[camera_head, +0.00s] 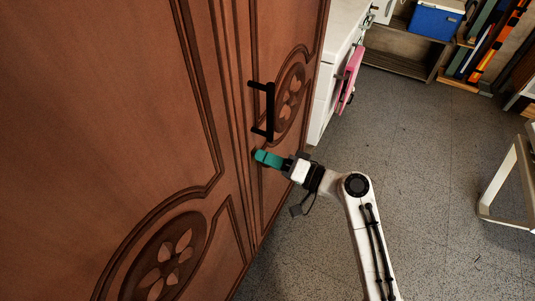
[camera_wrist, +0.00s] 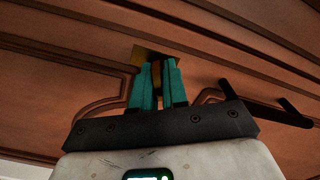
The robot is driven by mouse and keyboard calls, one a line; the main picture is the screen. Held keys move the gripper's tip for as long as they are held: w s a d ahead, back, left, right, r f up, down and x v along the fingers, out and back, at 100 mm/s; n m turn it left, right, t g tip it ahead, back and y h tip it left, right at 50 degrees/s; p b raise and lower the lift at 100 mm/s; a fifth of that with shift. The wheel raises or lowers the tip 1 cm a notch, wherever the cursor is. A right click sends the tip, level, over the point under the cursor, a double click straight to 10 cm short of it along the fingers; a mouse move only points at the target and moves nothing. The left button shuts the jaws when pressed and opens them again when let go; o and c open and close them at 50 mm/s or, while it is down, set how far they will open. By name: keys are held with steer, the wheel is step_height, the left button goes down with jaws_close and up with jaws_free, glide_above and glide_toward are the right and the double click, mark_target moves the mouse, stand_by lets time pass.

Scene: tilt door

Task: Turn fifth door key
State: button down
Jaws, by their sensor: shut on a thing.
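A tall carved brown wooden door (camera_head: 150,110) stands close in front of me, with a black bar handle (camera_head: 270,112) on it. My gripper (camera_head: 262,157) is at the door surface just below the handle, its teal fingers pointing at the door. In the wrist view my gripper (camera_wrist: 157,85) has its teal fingers close together at a brass plate (camera_wrist: 150,55) on the door. A narrow dark yellowish piece, which looks like the key (camera_wrist: 157,75), shows between the fingers. The key is mostly hidden by the fingers, and its angle cannot be told. The handle (camera_wrist: 265,103) is to the right there.
A white cabinet (camera_head: 340,50) with a pink item (camera_head: 349,82) hanging on it stands beyond the door. A shelf with a blue box (camera_head: 435,20) is at the back. A light stool or table (camera_head: 510,185) stands at right. The grey floor (camera_head: 420,150) between is clear.

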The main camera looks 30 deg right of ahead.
steer(key=m+p, duration=0.2)
steer(key=m, duration=0.3)
steer(key=shift+d+f+m+p, duration=0.1)
steer(key=shift+m+p, duration=0.2)
steer(key=shift+p, duration=0.1)
stand_by(0.3)
steer(key=c, duration=1.2)
jaws_free()
steer(key=shift+c, duration=0.2)
steer(key=b+v, duration=0.1)
steer(key=v, duration=0.9)
steer(key=shift+s+d+b, duration=0.2)
steer(key=shift+s+b, duration=0.1)
steer(key=shift+b, duration=0.1)
